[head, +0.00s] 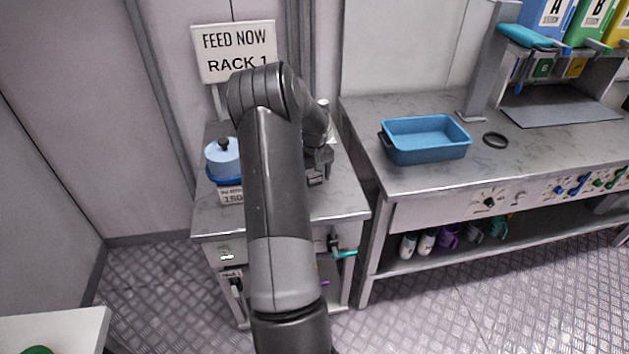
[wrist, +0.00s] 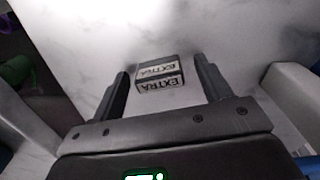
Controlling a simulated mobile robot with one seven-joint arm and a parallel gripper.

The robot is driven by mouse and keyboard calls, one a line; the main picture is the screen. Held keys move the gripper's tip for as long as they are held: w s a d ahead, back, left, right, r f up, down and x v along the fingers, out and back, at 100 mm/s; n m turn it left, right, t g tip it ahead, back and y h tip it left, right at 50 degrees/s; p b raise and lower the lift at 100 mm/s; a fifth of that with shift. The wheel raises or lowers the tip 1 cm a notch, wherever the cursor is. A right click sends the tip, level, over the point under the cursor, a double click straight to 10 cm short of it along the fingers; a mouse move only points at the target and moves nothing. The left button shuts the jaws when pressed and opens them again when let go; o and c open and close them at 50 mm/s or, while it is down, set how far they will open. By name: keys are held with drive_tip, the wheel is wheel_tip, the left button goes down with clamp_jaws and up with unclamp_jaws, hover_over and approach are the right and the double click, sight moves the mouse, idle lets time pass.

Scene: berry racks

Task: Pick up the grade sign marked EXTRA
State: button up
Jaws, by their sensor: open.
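The grade sign marked EXTRA (wrist: 159,77) is a small dark block with white label faces, standing on the pale marbled top. In the wrist view it lies between and slightly ahead of the fingers of my gripper (wrist: 163,88), its lettering upside down. The fingers are open, one on each side, with a gap to the sign. In the head view my gripper (head: 318,172) hangs over the right part of the small cabinet top (head: 345,190). The sign cannot be made out there; my arm hides much of that area.
A blue lidded pot (head: 222,160) stands left on the cabinet, behind a label reading 150 (head: 231,195). A FEED NOW RACK 1 sign (head: 236,50) stands behind. To the right, a bench holds a blue tray (head: 425,139) and a black ring (head: 495,140).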

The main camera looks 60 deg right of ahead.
drive_tip(key=c, duration=1.1)
drive_tip(key=shift+o, duration=0.2)
drive_tip(key=shift+r, duration=0.1)
